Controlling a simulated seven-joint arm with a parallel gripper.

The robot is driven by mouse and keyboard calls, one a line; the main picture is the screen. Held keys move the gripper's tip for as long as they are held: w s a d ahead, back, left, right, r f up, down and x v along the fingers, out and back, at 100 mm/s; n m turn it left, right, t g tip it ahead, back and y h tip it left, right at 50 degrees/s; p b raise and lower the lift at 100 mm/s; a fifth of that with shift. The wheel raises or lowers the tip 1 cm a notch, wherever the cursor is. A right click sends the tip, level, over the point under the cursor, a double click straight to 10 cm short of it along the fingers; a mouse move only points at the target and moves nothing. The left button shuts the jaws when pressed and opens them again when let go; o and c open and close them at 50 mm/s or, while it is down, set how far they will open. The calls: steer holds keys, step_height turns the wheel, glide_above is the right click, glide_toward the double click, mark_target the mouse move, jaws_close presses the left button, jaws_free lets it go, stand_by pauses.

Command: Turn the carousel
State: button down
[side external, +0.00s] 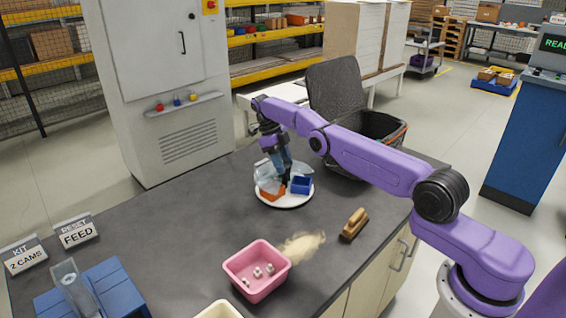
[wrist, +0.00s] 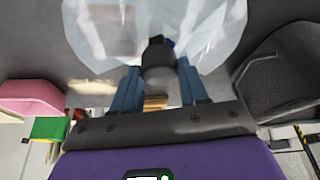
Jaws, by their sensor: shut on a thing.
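The carousel (side external: 287,204) is a round white disc on the dark worktop. It carries an orange bin (side external: 271,196), a blue bin (side external: 301,185) and clear bins (side external: 268,174). My gripper (side external: 286,172) reaches down over the disc's middle, its blue fingers among the bins. In the wrist view, my gripper (wrist: 157,84) is shut on a dark grey round knob (wrist: 157,62) between its fingers. Clear plastic (wrist: 215,35) surrounds the knob in that view. The lower part of the knob and most of the disc there are hidden.
A pink bin (side external: 256,271) with small white pieces stands at the front, beside a pale dust pile (side external: 302,244) and a wooden brush (side external: 354,224). A black waste bin (side external: 375,128) stands behind the worktop. A blue fixture (side external: 98,292) is front left. The worktop left of the carousel is clear.

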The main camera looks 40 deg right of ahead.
steer(key=c, duration=0.6)
jaws_free()
steer(key=shift+w+n+h, duration=0.1)
steer(key=shift+n+h, duration=0.2)
steer(key=shift+n, duration=0.2)
steer(key=shift+n, duration=0.3)
